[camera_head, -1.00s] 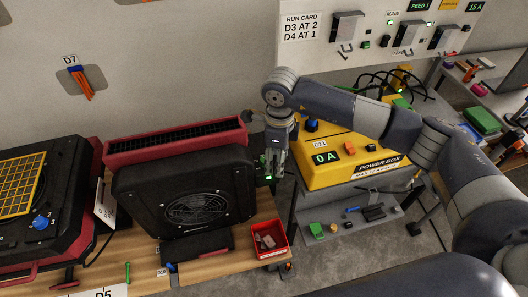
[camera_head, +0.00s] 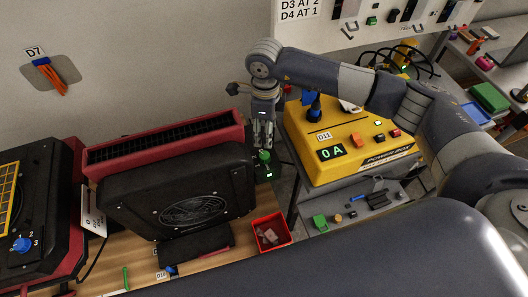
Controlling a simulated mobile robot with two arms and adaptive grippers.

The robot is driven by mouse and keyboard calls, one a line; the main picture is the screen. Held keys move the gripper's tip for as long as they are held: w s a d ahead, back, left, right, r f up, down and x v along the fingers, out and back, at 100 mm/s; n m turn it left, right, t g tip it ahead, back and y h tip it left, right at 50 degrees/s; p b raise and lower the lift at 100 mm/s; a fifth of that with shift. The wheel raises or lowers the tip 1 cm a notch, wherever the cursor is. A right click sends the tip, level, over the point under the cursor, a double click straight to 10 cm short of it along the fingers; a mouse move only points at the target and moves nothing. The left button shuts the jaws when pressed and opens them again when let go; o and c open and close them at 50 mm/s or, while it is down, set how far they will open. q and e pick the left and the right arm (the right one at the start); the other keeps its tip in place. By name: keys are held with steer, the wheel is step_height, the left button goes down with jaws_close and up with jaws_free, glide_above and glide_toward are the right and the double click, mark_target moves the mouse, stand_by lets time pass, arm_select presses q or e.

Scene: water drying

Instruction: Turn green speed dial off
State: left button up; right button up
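The green speed dial (camera_head: 264,157) stands on a small dark control box (camera_head: 262,172) at the right end of the black and red machine (camera_head: 178,196). A small green light shows on the box. My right gripper (camera_head: 263,143) points down just above the dial. Its fingertips look close to the dial's top, but I cannot tell whether they touch it. The fingers are small and partly merged, so their opening is unclear. My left gripper is not in view.
A yellow power box (camera_head: 346,130) reading 0 A stands to the right. A red bin (camera_head: 270,232) sits at the table's front right corner. A second machine with a blue dial (camera_head: 21,244) is at the left. The wall behind is mostly bare.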

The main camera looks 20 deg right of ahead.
steer(key=b, duration=0.3)
glide_above(264, 155)
step_height(264, 155, down, 7)
steer(key=shift+s+r, duration=0.1)
step_height(264, 155, down, 5)
steer(key=shift+b, duration=1.2)
steer(key=shift+f, duration=0.45)
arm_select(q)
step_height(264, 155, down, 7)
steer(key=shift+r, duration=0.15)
arm_select(e)
steer(key=c, duration=1.1)
